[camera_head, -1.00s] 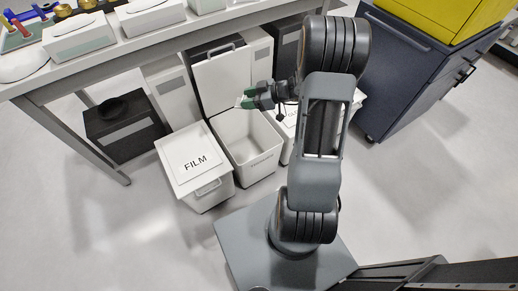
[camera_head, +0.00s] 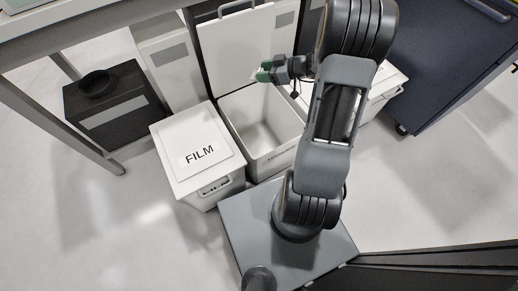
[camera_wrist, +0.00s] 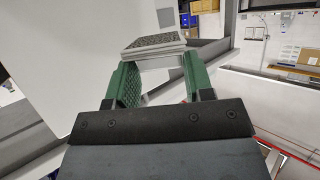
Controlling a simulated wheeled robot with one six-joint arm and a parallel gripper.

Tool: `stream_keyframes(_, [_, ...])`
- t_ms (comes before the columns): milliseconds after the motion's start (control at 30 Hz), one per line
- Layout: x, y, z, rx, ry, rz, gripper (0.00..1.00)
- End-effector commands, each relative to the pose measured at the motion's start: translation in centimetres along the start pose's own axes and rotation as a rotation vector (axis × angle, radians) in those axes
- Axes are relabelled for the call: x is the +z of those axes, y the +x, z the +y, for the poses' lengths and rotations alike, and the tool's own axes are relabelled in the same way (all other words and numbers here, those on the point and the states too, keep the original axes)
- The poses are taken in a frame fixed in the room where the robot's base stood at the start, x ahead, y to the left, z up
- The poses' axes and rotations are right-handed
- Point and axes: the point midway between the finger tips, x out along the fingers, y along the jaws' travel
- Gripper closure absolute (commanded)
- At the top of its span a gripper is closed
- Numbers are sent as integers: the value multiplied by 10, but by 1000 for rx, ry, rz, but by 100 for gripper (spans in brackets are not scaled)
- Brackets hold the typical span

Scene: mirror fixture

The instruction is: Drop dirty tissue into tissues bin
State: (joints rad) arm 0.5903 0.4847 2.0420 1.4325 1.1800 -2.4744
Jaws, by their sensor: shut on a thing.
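My gripper (camera_head: 267,73), with green fingers, is above the open white bin (camera_head: 296,152), near the bin's raised lid (camera_head: 236,50). In the wrist view my gripper (camera_wrist: 153,80) is shut on a flat, folded tissue (camera_wrist: 154,42) with a grey, speckled face and pale edges. The tissue sticks out past the fingertips. In the head view it is too small to make out well. The bin's inside looks empty where it shows. The small lettering on its front is too blurred to read.
A closed white bin marked FILM (camera_head: 200,190) stands left of the open bin. Another white bin (camera_head: 382,92) is partly hidden behind my arm at right. A black box (camera_head: 118,108) stands under the table (camera_head: 60,32). A dark blue cabinet (camera_head: 440,70) stands at right.

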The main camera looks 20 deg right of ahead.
Motion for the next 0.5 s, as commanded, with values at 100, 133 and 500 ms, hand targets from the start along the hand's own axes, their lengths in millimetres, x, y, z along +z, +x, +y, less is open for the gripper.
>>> stream_keyframes(100, [50,17,7,20,7,1,74])
stream_keyframes(133, [56,19,8,24,8,1,74])
stream_keyframes(500, [102,35,18,54,22,1,74])
